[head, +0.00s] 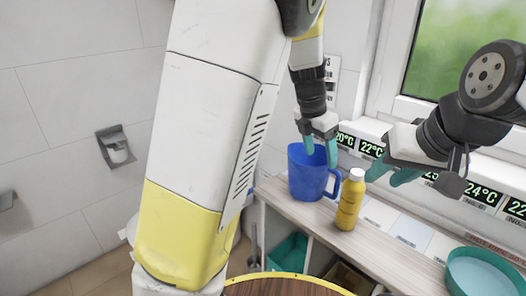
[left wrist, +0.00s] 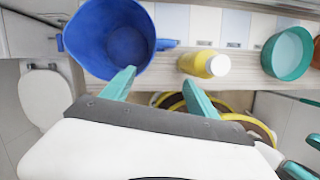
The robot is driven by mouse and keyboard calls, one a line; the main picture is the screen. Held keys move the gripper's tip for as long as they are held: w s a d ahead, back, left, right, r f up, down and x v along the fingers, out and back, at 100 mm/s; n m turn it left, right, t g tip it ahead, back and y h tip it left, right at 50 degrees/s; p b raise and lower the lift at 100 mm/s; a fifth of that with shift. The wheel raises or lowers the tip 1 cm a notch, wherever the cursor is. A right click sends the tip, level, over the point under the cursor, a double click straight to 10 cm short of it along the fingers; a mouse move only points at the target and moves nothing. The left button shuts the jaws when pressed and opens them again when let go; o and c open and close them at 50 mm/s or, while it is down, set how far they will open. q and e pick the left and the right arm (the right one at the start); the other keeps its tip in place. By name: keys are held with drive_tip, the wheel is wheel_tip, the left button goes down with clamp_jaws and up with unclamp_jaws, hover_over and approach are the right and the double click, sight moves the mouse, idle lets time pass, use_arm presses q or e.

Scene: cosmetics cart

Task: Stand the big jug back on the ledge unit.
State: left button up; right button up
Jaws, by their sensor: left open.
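The big blue jug (head: 308,178) stands upright on the wooden top of the ledge unit (head: 372,246), near its left end, its handle to the right. In the left wrist view I look into the open jug (left wrist: 108,38); its handle points right. My left gripper (head: 320,150) is open at the jug's rim, fingers pointing down. In the left wrist view one fingertip overlaps the rim's near edge and the other is clear of it (left wrist: 158,84); I cannot tell whether they touch. My right gripper (head: 388,175) is empty, with its fingers apart, above the ledge behind the yellow bottle.
A yellow bottle with a white cap (head: 350,200) stands right of the jug. A teal bowl (head: 484,272) is further right. Temperature displays (head: 484,194) line the wall behind. A teal bin (head: 288,254) sits below the top. A round wooden surface (head: 283,287) is in front.

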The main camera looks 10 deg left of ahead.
use_arm(q)
drive_tip(key=s+a+r+m+t, duration=0.2)
drive_tip(key=s+a+m, duration=0.6)
drive_tip(key=m, duration=0.5)
drive_tip(key=s+a+r+m+t, duration=0.2)
drive_tip(key=s+a+r+m, duration=0.3)
drive_tip(key=s+a+m, duration=0.4)
drive_tip(key=s+m, duration=0.2)
drive_tip(key=m, duration=0.3)
drive_tip(key=shift+a+r, duration=0.2)
drive_tip(key=shift+r, duration=0.1)
